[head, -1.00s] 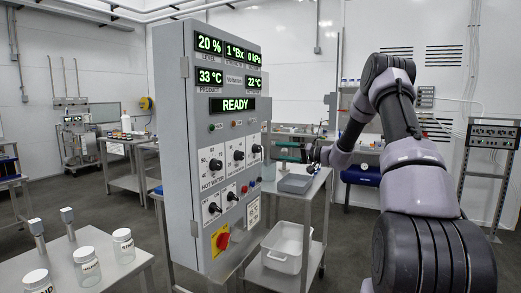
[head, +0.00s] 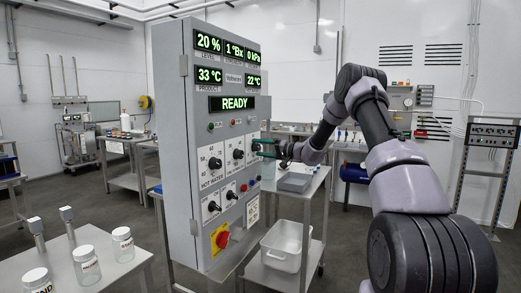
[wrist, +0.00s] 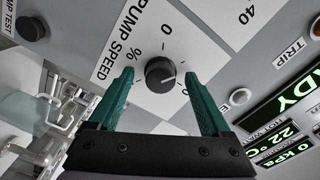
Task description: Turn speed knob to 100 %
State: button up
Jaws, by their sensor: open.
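The pump speed knob (wrist: 160,75) is a round black knob with a white pointer line, on a white plate marked "PUMP SPEED %" on the control panel. In the wrist view the pointer line is toward the picture's right, away from the 0 mark. The knob (head: 256,148) is at the right of the panel in the head view, partly hidden. My gripper (wrist: 159,73) is open, its two green fingertips on either side of the knob; contact cannot be told. In the head view my gripper (head: 264,148) is at the panel's right edge.
The grey cabinet (head: 178,140) carries more knobs, including the hot water knob (head: 215,163), a red switch (head: 222,240) and green displays reading READY (head: 237,103). Glass jars (head: 86,264) stand on a table at the lower left. A white tub (head: 286,246) sits on a low shelf.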

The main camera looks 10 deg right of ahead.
jog(key=shift+c, duration=0.4)
grip_shut()
